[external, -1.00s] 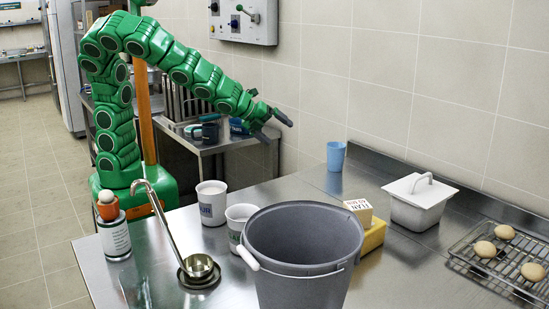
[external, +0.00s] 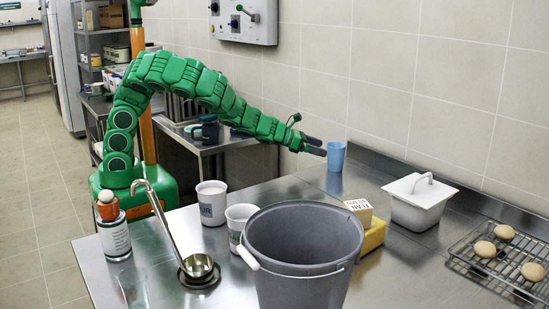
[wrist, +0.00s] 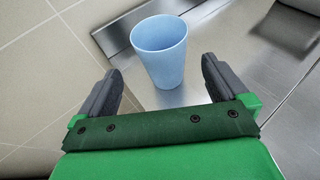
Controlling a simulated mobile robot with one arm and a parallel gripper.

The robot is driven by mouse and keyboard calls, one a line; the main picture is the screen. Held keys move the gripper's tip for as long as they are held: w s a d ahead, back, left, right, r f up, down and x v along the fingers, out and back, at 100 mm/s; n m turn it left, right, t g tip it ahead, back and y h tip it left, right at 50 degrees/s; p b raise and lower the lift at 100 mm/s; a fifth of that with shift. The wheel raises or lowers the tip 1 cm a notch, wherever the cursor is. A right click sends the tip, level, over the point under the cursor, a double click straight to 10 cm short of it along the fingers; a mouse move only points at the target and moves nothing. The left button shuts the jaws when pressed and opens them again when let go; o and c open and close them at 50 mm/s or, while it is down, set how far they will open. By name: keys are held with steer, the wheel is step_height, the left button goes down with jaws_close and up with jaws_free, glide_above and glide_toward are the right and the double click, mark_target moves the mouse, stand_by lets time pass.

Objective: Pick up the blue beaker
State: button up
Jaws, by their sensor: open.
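The blue beaker (external: 336,157) stands upright on the steel counter, near the back wall. In the wrist view the beaker (wrist: 161,52) is just ahead of my gripper, between the lines of the two fingers and a little beyond their tips. My gripper (external: 318,147) is at the left of the beaker in the external view, close to it, at about the height of its upper part. In the wrist view the gripper (wrist: 161,75) is open and empty, with a dark finger on each side. I see no contact with the beaker.
A lidded white container (external: 418,203) and a yellow block (external: 374,236) with a labelled box (external: 358,210) stand to the right. A grey bucket (external: 303,262), white mugs (external: 211,203) and a ladle (external: 160,215) stand nearer. The tiled wall is close behind the beaker.

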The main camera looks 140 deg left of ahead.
mark_target(336, 155)
steer(key=shift+d+f+x, duration=0.1)
steer(key=shift+f+x, duration=0.1)
steer(key=shift+x, duration=1.45)
steer(key=shift+d+f+x, duration=0.1)
steer(key=shift+f+x, duration=0.1)
steer(key=shift+x, duration=1.45)
steer(key=shift+w+a+f, duration=0.1)
steer(key=shift+w+a, duration=0.4)
steer(key=shift+a, duration=0.05)
steer(key=c, duration=1)
